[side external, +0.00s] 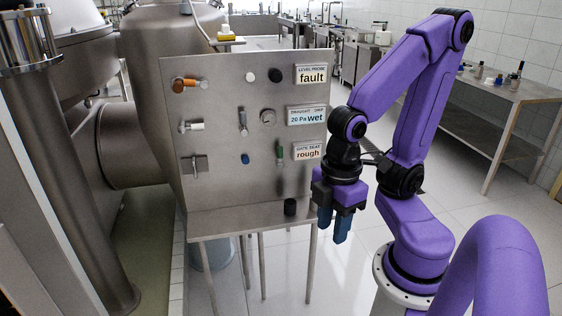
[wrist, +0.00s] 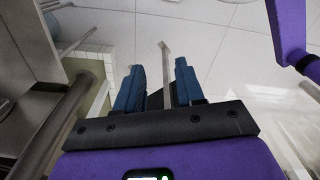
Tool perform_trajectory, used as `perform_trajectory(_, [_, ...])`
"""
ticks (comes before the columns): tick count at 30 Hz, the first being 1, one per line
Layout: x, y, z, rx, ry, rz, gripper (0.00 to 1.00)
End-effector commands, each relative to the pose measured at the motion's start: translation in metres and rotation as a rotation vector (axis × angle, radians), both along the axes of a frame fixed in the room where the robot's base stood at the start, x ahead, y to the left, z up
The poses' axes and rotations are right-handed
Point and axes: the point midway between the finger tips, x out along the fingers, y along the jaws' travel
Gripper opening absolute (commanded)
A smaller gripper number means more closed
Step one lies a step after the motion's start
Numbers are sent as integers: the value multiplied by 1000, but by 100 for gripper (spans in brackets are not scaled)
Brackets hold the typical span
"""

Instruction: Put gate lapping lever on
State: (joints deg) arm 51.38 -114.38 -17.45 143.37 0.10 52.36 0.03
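An upright steel panel (side external: 215,90) carries several controls in the side external view. The bottom row has a metal lever or latch on a plate (side external: 195,165), a blue knob (side external: 245,158), and a small green-tipped lever (side external: 279,152) beside the "GATE SEAT rough" label (side external: 307,151). No label names the gate lapping lever, so I cannot tell which control it is. My gripper (side external: 333,230) points down to the right of the panel, apart from it. In the wrist view, my gripper (wrist: 158,68) has its blue fingers apart with nothing between them.
The panel's upper rows hold an orange handle (side external: 186,84), a white-tipped handle (side external: 191,126), a metal toggle (side external: 243,122) and a round knob (side external: 267,116).

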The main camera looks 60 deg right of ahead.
Motion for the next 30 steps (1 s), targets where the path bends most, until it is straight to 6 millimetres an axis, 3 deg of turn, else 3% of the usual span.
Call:
perform_trajectory(5, [14,2,0,-45,-7,9,34])
perform_trajectory(8, [40,5,0,-128,-18,28,34])
perform_trajectory(19, [176,-9,-12,-565,-1,116,34])
perform_trajectory(30, [298,-63,-42,-993,147,173,34])
